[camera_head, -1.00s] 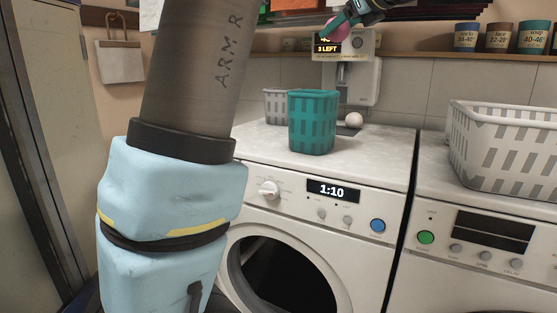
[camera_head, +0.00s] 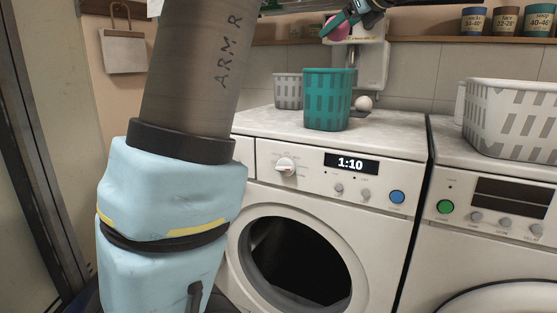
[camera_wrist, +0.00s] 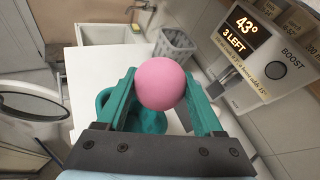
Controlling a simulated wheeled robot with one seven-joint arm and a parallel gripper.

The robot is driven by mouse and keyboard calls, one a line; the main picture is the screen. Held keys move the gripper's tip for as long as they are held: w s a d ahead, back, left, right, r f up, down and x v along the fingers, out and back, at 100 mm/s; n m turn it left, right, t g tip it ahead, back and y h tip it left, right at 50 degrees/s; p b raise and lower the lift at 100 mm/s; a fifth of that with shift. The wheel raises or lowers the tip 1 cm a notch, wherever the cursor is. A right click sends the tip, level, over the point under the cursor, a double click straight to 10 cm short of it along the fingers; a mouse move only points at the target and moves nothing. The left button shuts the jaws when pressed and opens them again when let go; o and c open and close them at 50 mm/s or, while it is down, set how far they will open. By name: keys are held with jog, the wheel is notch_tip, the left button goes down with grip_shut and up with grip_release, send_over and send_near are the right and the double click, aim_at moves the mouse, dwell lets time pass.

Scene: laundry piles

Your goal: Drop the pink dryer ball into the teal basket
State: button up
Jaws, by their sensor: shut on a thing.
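The pink dryer ball (camera_wrist: 161,84) is held between the two teal fingers of my gripper (camera_wrist: 163,92) in the wrist view. In the head view the ball (camera_head: 335,29) and my gripper (camera_head: 345,22) are at the top edge, above and behind the teal basket as pictured. The teal basket (camera_head: 327,100) stands upright on the left washing machine's top. In the wrist view the basket (camera_wrist: 106,99) shows below the ball, partly hidden by the ball and fingers. The basket's inside is mostly hidden.
A dispenser with a display (camera_wrist: 243,33) is close at right in the wrist view. A large white basket (camera_head: 512,120) stands on the right machine. The left machine's front top (camera_head: 270,122) is clear.

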jog(key=shift+f, duration=0.35)
jog(key=o, duration=1.4)
jog(key=shift+c, duration=0.2)
jog(key=b+v, duration=0.1)
jog(key=v, duration=0.9)
jog(key=shift+s+d+r+b, duration=0.2)
jog(key=shift+s+b, duration=0.1)
jog(key=shift+b, duration=0.05)
